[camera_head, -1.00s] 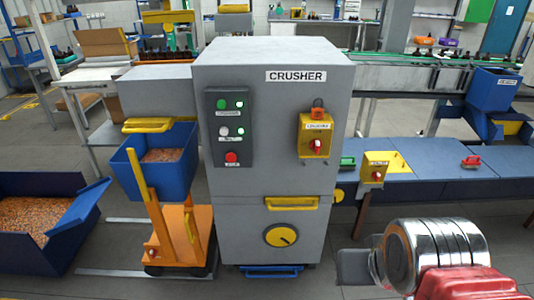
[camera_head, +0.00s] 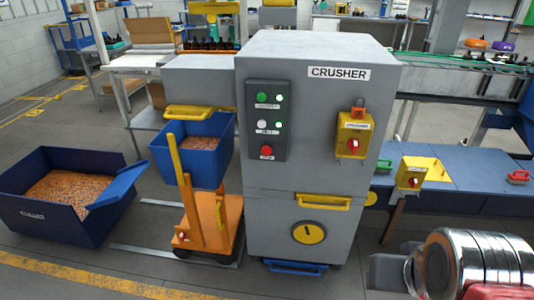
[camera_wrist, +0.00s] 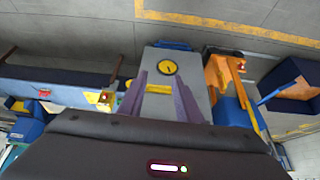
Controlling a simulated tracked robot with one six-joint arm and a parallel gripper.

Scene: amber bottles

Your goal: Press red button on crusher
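The crusher (camera_head: 215,74) is a tall grey cabinet labelled CRUSHER, upright in the middle of the head view. Its dark control panel (camera_head: 282,122) carries a green button, a white button and, lowest, the red button (camera_head: 266,152). Green lights glow beside the upper two buttons. In the wrist view the crusher (camera_wrist: 178,53) appears upside down, with its yellow dial near the fingers; the red button is not visible there. My gripper (camera_wrist: 161,84) is open and empty, its two purple-grey fingers apart. In the head view my arm is at the lower right, apart from the panel.
A yellow box with a red knob (camera_head: 353,145) is on the crusher's right front. An orange cart (camera_head: 208,217) with a blue bin (camera_head: 190,160) stands to the left, near a blue container (camera_head: 60,219) of orange-brown bits. A blue bench (camera_head: 470,174) is at the right. Floor in front is clear.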

